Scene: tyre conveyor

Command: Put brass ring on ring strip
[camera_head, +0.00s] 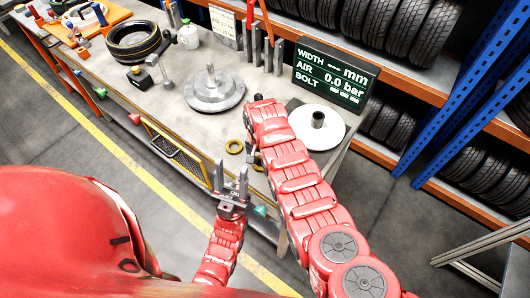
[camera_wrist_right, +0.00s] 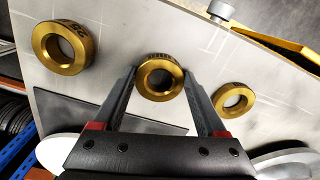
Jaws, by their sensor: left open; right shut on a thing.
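In the right wrist view, three brass rings lie in a row over the grey bench top: a left ring (camera_wrist_right: 40,45), a middle ring (camera_wrist_right: 159,96) and a right ring (camera_wrist_right: 215,100). My right gripper (camera_wrist_right: 160,74) is shut on the middle brass ring, one finger on each side. In the head view, the left ring (camera_head: 234,152) and right ring (camera_head: 259,168) show by the bench's front edge; my right arm mostly hides the held one. A dark flat strip (camera_wrist_right: 65,110) lies near the rings; I cannot tell whether it is the ring strip. My left gripper (camera_head: 231,170) is open and empty in front of the bench.
On the bench (camera_head: 175,118) stand a round metal hub (camera_head: 214,95), a white disc with a dark post (camera_head: 333,133), a display panel (camera_head: 335,78) and a tyre (camera_head: 133,42). A yellow-framed rack (camera_head: 178,152) hangs on the front. Tyre shelves stand behind.

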